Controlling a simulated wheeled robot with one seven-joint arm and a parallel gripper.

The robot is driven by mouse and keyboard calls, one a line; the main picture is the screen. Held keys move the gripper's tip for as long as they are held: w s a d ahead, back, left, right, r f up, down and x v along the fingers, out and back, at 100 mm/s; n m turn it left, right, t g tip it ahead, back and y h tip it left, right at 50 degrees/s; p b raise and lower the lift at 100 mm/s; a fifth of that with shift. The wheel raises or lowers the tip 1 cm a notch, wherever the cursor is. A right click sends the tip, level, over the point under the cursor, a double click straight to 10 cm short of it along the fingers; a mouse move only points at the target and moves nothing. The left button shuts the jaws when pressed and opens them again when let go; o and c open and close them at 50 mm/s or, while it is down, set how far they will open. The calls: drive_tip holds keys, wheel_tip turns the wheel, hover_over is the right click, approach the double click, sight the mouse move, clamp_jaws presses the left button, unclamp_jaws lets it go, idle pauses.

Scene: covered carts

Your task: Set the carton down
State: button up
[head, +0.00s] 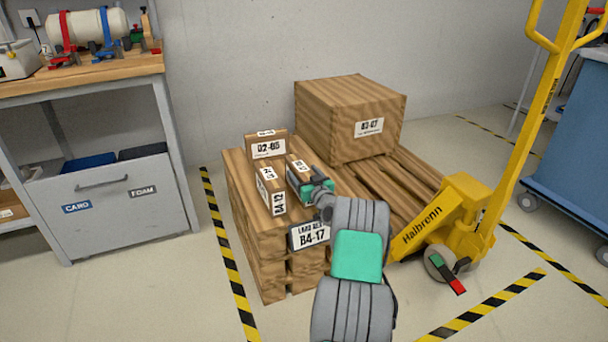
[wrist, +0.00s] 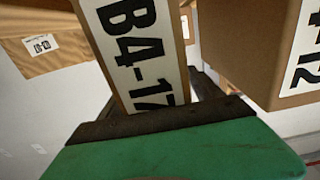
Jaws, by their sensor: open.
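A brown carton (head: 297,165) with a white label stands on the right of the cartons at the front of the wooden load. In the wrist view this carton (wrist: 121,97) reads B4-17 and stands close against the dark pad of my near finger. My gripper (head: 317,187) is open at this carton and partly hides its lower front. The sign (head: 311,235) on the load's front face reads LOAD REF B4-17. I cannot see the carton's underside.
Carton B4-12 (head: 270,192) stands just left, and shows on the right in the wrist view (wrist: 283,60). Carton D2-08 (head: 267,139) stands behind. A large box (head: 345,115) sits at the back right. A yellow pallet truck (head: 465,215) stands right of the wooden load (head: 262,250).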

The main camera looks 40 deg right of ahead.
drive_tip(key=shift+r, duration=0.15)
drive_tip(key=shift+s+p, duration=0.35)
drive_tip(key=p+v, duration=0.2)
drive_tip(key=v, duration=0.9)
drive_tip(key=shift+s+a, duration=0.15)
drive_tip(key=shift+a, duration=0.05)
